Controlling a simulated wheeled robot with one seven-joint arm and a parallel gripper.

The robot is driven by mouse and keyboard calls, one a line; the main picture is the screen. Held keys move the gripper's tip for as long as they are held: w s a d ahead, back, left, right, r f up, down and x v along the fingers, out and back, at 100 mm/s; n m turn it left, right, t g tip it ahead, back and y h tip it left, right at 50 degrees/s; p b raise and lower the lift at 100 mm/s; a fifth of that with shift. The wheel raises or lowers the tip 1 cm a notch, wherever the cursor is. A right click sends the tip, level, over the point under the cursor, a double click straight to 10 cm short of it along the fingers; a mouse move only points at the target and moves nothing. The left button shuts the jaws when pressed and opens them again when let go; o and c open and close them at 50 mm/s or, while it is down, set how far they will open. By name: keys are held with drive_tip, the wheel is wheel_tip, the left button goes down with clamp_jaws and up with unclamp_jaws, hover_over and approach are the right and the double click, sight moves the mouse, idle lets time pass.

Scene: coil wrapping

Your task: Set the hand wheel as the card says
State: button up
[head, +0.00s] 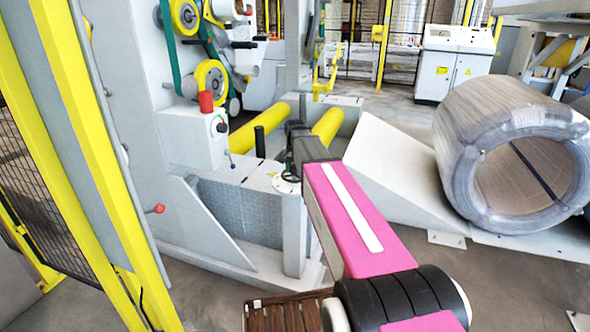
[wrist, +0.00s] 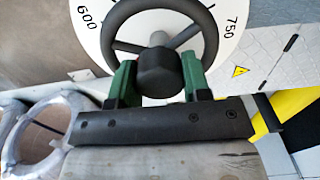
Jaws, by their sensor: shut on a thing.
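The hand wheel (wrist: 192,44) has a black rim, spokes and a round black hub. It sits over a white dial plate (wrist: 211,14), with 600 showing at upper left and 750 at upper right. My gripper (wrist: 158,76) has green fingers on both sides of the hub, shut on the wheel. In the head view the wheel (head: 287,186) is small, on a grey post, and partly covered by my arm. No pointer can be read on the dial, and I cannot make out a setting card.
A large wrapped coil (head: 465,140) lies to the right beside a sloped white plate (head: 390,165). Yellow rollers (head: 328,124) lie behind my gripper. A white machine frame and a yellow guard post (head: 95,150) stand left. A slatted wooden piece (head: 285,315) is at the bottom.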

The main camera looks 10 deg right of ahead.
drive_tip(key=n, duration=0.4)
drive_tip(key=shift+a+n, duration=0.1)
drive_tip(key=shift+n, duration=2.5)
drive_tip(key=o, duration=0.9)
wheel_tip(320, 180, up, 11)
drive_tip(key=shift+f, duration=0.1)
